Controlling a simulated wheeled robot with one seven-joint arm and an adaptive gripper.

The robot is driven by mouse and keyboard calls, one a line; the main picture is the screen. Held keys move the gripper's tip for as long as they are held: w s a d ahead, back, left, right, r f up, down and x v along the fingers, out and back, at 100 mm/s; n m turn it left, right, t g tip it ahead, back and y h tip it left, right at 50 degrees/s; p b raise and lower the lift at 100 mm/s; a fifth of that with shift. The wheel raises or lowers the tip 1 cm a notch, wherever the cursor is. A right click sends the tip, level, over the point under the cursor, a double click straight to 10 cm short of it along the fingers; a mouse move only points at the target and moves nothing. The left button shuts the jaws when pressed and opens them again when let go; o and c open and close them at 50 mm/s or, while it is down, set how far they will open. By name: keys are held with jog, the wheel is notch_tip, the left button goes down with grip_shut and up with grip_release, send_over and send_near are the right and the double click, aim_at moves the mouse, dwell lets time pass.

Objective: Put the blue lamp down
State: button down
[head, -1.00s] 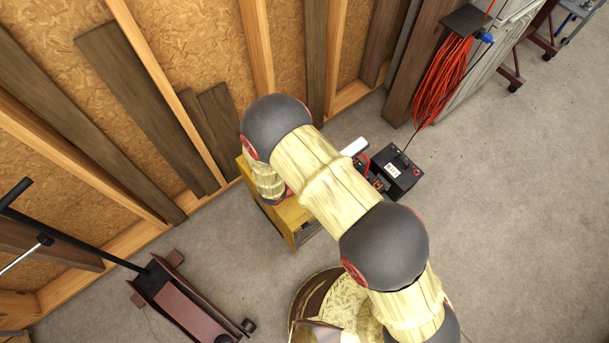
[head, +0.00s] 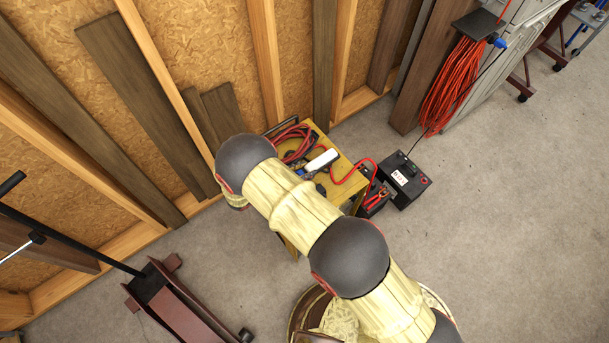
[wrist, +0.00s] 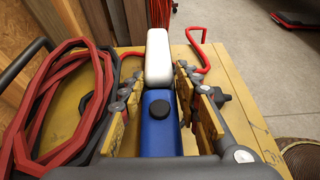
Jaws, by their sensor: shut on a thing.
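The blue lamp (wrist: 158,125) has a blue body with a dark round knob and a white end (wrist: 158,55). In the wrist view it lies lengthwise between the fingers of my gripper (wrist: 158,88), which is shut on it. It is over the yellow cart top (wrist: 225,85); I cannot tell whether it touches the top. In the head view the lamp's white end (head: 322,160) shows past my arm, above the yellow cart (head: 347,165). My arm hides most of my gripper there.
Red and black cables (wrist: 60,100) lie coiled on the cart's left side in the wrist view. A black battery box (head: 403,181) stands on the floor right of the cart. A red floor jack (head: 180,300) is at lower left.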

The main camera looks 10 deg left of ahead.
jog(key=shift+d+f+b, duration=0.1)
jog(key=shift+f+b, duration=0.25)
jog(key=shift+f, duration=0.8)
jog(key=shift+f, duration=0.3)
jog(key=c, duration=1.3)
grip_release()
jog(key=shift+r, duration=0.15)
jog(key=shift+s+r, duration=0.15)
jog(key=shift+r, duration=0.1)
jog(key=p+v, duration=0.3)
jog(key=v, duration=0.8)
jog(key=shift+s+a+r, duration=0.1)
jog(key=shift+s+a, duration=0.15)
jog(key=shift+a, duration=0.05)
